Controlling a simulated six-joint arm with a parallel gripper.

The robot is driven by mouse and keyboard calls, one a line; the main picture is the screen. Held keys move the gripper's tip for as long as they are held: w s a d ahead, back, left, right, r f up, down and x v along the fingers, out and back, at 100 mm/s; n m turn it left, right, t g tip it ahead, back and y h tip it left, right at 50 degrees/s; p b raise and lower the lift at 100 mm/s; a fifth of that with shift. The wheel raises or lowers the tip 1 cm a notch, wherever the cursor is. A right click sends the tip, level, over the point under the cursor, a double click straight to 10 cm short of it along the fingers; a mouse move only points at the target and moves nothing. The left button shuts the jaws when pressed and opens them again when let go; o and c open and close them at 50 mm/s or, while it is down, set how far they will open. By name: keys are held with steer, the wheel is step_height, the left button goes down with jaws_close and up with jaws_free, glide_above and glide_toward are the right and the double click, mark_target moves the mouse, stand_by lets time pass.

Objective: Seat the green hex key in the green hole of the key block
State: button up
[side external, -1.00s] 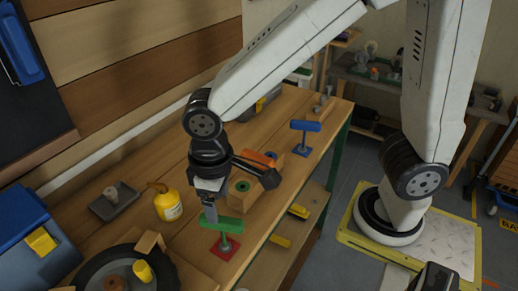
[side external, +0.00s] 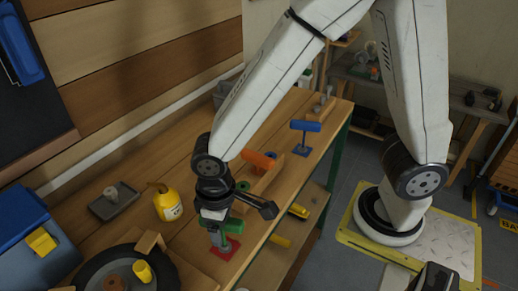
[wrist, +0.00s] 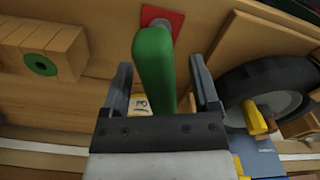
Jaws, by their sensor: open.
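The green hex key (side external: 234,226), with its thick green handle, stands over a red base plate (side external: 228,250) near the bench's front edge. My gripper (side external: 217,232) is lowered at the handle, jaws open. In the wrist view, the green handle (wrist: 154,60) lies between the two separated fingers, with visible gaps on both sides. The key's shaft is mostly hidden. The wooden key block (side external: 268,181) stands just behind my gripper and is partly covered by it. Its green-ringed hole (wrist: 40,64) shows clear in the wrist view, to the left of the fingers.
An orange key (side external: 259,160) is at the block. A blue key (side external: 305,126) stands on its blue base farther back. A yellow bottle (side external: 168,204), a grey tray (side external: 115,200) and a dark wheel (side external: 105,272) are left of my gripper. The blue toolbox (side external: 35,245) is far left.

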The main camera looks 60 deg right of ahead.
steer(key=shift+f, duration=0.15)
jaws_close()
steer(key=c, duration=0.9)
jaws_free()
jaws_close()
steer(key=shift+r, duration=1.8)
